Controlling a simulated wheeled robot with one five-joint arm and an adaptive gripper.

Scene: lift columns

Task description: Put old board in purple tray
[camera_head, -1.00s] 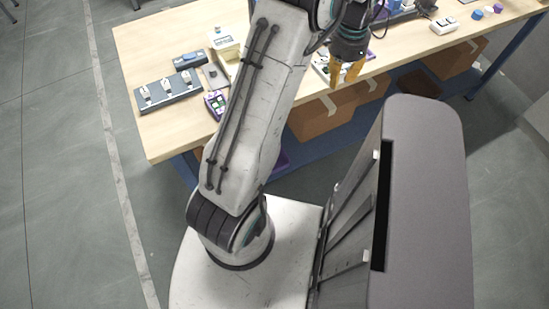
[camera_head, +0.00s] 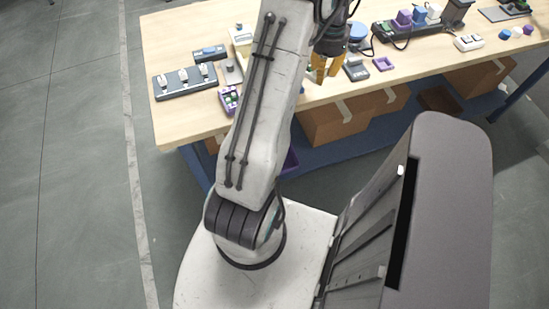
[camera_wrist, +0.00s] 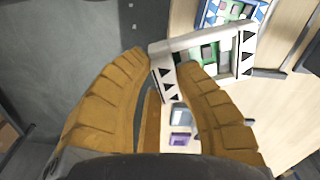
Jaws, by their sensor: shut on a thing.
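My gripper (camera_head: 326,70) is over the front part of the wooden table. In the wrist view its orange fingers (camera_wrist: 162,62) are closed on the left edge of a white-bordered board (camera_wrist: 246,62) with black triangles and a green middle. The board sits tilted at the fingertips; I cannot make it out in the head view. A small purple tray (camera_head: 383,64) lies at the table's front, right of my gripper; a purple piece also shows in the wrist view (camera_wrist: 180,139). Another purple holder (camera_head: 229,98) with green inside is left of my arm.
A grey device (camera_head: 355,69) is beside the small purple tray. A grey switch strip (camera_head: 185,82) lies at the left. A rack with purple and blue blocks (camera_head: 410,22) stands behind. A cardboard box (camera_head: 336,122) is under the table. Bare tabletop (camera_head: 180,125) shows at front left.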

